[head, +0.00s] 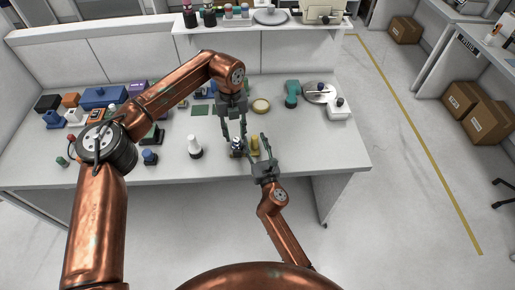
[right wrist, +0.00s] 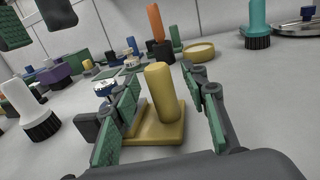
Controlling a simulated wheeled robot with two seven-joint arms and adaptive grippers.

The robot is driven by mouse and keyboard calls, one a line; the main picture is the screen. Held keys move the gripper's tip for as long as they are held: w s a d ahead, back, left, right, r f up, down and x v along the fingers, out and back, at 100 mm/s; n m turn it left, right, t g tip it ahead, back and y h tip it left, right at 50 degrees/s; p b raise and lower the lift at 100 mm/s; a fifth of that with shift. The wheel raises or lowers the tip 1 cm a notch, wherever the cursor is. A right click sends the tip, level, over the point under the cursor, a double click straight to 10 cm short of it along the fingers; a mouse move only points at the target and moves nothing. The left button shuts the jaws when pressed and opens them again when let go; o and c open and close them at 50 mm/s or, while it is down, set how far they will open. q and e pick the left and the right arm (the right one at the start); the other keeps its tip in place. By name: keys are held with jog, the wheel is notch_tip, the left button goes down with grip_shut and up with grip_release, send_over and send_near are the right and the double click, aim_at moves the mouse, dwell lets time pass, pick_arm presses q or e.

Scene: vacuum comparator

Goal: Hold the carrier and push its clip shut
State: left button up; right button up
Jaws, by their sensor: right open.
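A yellow piece (head: 254,144) with an upright rounded post on a flat base stands near the table's front edge; it also shows in the right wrist view (right wrist: 163,105). It looks like the carrier. A small dark piece with a blue-white top (head: 237,147) is beside it on the left; I cannot tell whether it is the clip. My right gripper (head: 258,139) is open, its fingers on either side of the yellow post in the right wrist view, with gaps visible. My left gripper (head: 235,132) points down above the dark piece, fingers apart and empty.
A white knob on a dark base (head: 194,146) stands to the left. A round yellow dish (head: 261,105), a teal piece (head: 291,93) and a metal disc (head: 319,92) are behind. Several coloured parts crowd the table's left. The table's right front (head: 335,155) is clear.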

jog(key=shift+w, duration=0.35)
jog(key=shift+c, duration=0.5)
grip_shut()
pick_arm(q)
jog(key=shift+o, duration=0.4)
dwell(0.4)
